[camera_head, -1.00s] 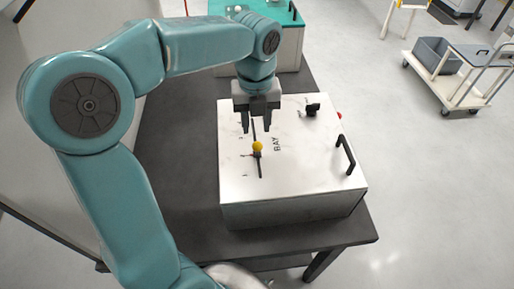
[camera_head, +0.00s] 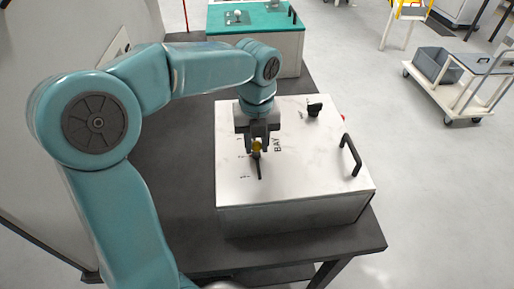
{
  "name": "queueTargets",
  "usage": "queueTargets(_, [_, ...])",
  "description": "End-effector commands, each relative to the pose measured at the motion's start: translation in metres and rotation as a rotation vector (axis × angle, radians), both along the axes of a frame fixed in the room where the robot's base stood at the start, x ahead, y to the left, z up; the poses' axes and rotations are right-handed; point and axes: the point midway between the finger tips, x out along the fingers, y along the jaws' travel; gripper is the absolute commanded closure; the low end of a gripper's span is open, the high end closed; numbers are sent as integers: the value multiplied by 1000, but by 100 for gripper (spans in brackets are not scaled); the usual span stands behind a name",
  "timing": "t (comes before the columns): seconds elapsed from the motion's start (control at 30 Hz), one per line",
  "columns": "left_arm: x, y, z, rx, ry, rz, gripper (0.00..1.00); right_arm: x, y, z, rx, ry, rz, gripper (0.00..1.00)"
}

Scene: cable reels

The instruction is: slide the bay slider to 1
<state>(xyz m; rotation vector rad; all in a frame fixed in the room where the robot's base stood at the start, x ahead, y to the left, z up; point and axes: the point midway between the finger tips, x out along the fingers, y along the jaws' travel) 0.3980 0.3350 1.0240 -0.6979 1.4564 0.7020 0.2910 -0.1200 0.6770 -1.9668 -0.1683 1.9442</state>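The bay slider's yellow knob (camera_head: 257,147) sits on a dark slot (camera_head: 260,172) in the top of a white marbled box (camera_head: 300,180) marked BAY. Small marks line the left side of the slot, too small to read. My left gripper (camera_head: 256,148) points down at the slider, with a finger on either side of the knob. I cannot tell whether the fingers touch it. The upper part of the slot is hidden behind the gripper. My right gripper is not in view.
The box stands on a dark table (camera_head: 180,180). A black handle (camera_head: 350,155) and a black knob (camera_head: 314,110) stand on its top at the right. A teal-topped box (camera_head: 265,20) is behind. A cart (camera_head: 450,80) is on the floor at right.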

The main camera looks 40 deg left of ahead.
Motion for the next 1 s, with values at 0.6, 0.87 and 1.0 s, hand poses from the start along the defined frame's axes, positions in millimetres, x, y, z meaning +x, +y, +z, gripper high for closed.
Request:
queueTargets(0.6, [-37, -48, 0, -1, -2, -3, 98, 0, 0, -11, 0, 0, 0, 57])
queueTargets(0.87, [-36, -46, 0, -1, -2, 0, 48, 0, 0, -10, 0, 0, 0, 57])
queueTargets(1.0, [-36, -46, 3, -1, -2, 0, 48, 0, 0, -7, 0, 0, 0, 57])
